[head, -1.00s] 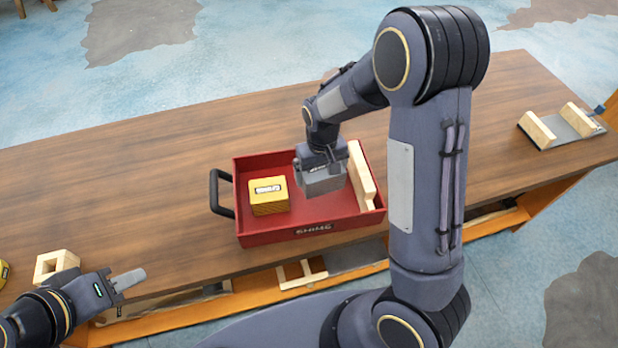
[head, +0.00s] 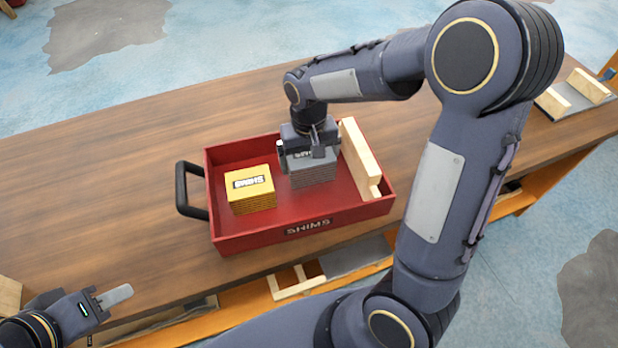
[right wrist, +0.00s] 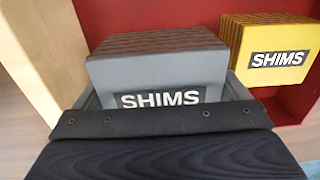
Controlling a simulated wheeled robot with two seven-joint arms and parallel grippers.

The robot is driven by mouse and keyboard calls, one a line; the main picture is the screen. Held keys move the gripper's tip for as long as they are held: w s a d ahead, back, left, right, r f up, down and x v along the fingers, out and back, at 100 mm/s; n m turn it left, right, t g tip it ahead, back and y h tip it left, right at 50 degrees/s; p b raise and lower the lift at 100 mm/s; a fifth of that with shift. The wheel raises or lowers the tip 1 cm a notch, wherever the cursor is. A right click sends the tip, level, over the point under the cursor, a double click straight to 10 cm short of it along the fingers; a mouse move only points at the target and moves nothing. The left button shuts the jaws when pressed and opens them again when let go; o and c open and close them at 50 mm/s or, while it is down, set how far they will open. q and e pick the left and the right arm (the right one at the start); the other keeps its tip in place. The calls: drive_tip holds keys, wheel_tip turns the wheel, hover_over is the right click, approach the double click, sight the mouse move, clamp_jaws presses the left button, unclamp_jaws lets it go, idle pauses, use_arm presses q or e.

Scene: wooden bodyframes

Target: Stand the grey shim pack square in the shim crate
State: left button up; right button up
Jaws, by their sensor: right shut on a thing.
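The grey shim pack (head: 313,172) is in the red shim crate (head: 272,236), between the yellow pack and the wooden block. My right gripper (head: 310,150) comes down on it from above and is shut on it. In the right wrist view the grey pack (right wrist: 158,78) sits between the fingers, its SHIMS label facing the camera. It looks upright and roughly in line with the crate; whether its base touches the crate floor I cannot tell. My left gripper (head: 115,296) is at the lower left, away from the crate; its finger opening is not clear.
A yellow shim pack (head: 250,190) stands in the crate's left part; it also shows in the right wrist view (right wrist: 270,52). A pale wooden block (head: 358,160) stands along the crate's right side. A black handle (head: 183,190) sticks out left. The table (head: 90,190) left of the crate is clear.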

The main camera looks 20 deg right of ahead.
drive_tip(key=shift+f, duration=2.75)
drive_tip(key=shift+f, duration=0.25)
drive_tip(key=o, duration=0.8)
wheel_tip(320, 180, up, 12)
drive_tip(key=shift+r, duration=0.15)
drive_tip(key=s+r+t+y, duration=0.1)
drive_tip(key=s+t, duration=0.1)
drive_tip(key=s, duration=0.4)
drive_tip(key=s+r+t+y, duration=0.1)
drive_tip(key=s, duration=0.5)
drive_tip(key=s+r+t+y, duration=0.1)
drive_tip(key=s+t, duration=0.1)
drive_tip(key=s, duration=0.5)
drive_tip(key=shift+d+r+t+y, duration=0.1)
drive_tip(key=shift+r+t+y, duration=0.2)
drive_tip(key=shift+y, duration=0.1)
